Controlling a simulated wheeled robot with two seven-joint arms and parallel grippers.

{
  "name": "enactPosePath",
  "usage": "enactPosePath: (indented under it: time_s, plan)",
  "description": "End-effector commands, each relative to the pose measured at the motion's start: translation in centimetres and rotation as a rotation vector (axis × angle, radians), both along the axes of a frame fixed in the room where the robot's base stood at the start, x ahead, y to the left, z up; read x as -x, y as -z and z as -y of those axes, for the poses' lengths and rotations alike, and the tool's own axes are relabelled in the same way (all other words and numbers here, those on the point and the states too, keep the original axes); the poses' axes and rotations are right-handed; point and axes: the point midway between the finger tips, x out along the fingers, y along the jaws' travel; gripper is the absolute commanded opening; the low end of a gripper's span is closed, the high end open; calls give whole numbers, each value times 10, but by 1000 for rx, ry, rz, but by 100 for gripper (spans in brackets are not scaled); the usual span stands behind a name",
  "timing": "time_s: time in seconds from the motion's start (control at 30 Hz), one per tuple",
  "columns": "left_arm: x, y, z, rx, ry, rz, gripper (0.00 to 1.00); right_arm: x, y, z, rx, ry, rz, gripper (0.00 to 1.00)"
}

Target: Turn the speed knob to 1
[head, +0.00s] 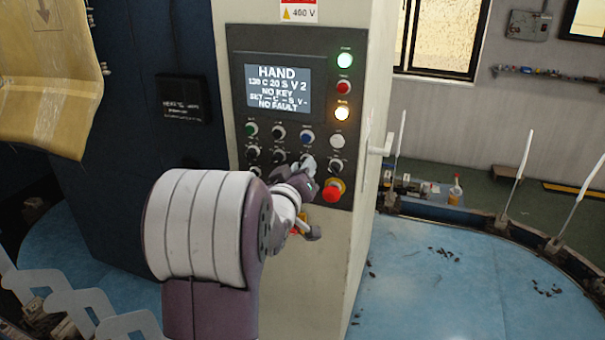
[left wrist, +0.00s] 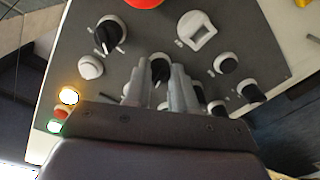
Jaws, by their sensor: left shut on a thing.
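The control panel (head: 318,100) is on the front of a pale cabinet, with rows of small knobs and buttons below a screen. The screen (head: 277,90) reads HAND, 130 C 20 S V 2, NO KEY, NO FAULT. My left gripper (head: 306,166) is at the lower middle of the panel and hides the controls behind it. In the left wrist view its fingers (left wrist: 159,72) are shut on a black knob (left wrist: 160,68) with a white pointer line. The knob's label cannot be read, so I cannot tell its setting. My right gripper is not in view.
A red emergency button (head: 333,190) sits just right of my left gripper. A white handle (head: 381,147) sticks out at the cabinet's right edge.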

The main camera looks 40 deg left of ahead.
Motion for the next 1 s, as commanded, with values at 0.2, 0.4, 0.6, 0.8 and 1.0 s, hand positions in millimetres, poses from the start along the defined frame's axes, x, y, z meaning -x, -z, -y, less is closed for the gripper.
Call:
enactPosePath:
  time_s: [0.2,0.4,0.6,0.8,1.0]
  plan:
    - [0,-1,-1,174,-2,59,0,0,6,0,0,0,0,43]
    - [0,-2,-1,319,-3,105,0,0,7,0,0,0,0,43]
    - [0,-2,-1,425,-2,139,0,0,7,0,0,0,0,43]
    - [0,-2,-1,488,-3,158,0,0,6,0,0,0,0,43]
    - [0,-1,-1,513,-3,164,0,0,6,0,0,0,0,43]
